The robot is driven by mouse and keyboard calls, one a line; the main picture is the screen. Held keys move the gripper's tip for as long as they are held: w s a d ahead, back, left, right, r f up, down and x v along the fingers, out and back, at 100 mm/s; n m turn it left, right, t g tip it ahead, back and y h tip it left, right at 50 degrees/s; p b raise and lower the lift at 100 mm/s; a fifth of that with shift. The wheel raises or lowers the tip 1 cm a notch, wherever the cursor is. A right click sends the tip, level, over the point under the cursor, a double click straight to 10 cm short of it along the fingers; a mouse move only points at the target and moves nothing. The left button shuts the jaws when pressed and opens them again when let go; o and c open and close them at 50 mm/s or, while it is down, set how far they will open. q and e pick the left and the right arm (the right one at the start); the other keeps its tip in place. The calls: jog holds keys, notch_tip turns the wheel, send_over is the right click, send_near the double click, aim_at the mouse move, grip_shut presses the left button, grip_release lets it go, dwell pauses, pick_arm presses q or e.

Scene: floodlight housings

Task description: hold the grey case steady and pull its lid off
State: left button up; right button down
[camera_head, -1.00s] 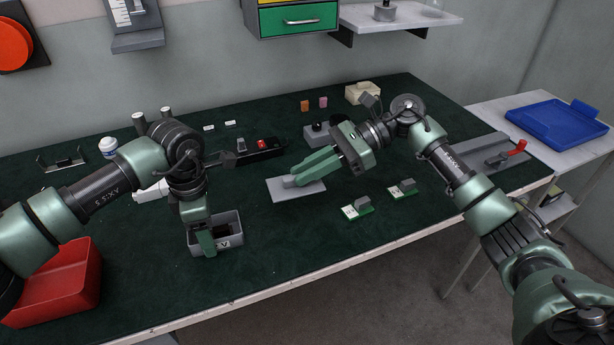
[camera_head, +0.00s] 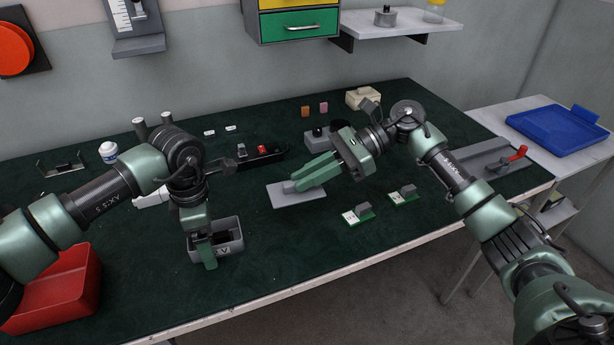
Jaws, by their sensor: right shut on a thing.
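The grey case (camera_head: 236,243) stands open on the green mat at the front, its dark inside showing. My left gripper (camera_head: 206,246) is over the case's front wall, with one finger outside it and a gap behind that finger; the other finger is mostly hidden. The grey lid (camera_head: 306,196) is off the case, to its right, and lies flat at the mat, apparently resting on it. My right gripper (camera_head: 291,186) is shut on the lid's raised grip, which the fingers mostly hide.
Two green circuit boards (camera_head: 358,214) lie right of the lid. A red bin (camera_head: 62,290) stands at the front left. A black holder (camera_head: 262,157) and a grey box with a black knob (camera_head: 318,136) are behind. A blue tray (camera_head: 556,130) is on the side table.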

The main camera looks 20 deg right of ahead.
pick_arm(q)
jog(key=shift+r, duration=0.1)
notch_tip(320, 180, up, 12)
dwell(0.7)
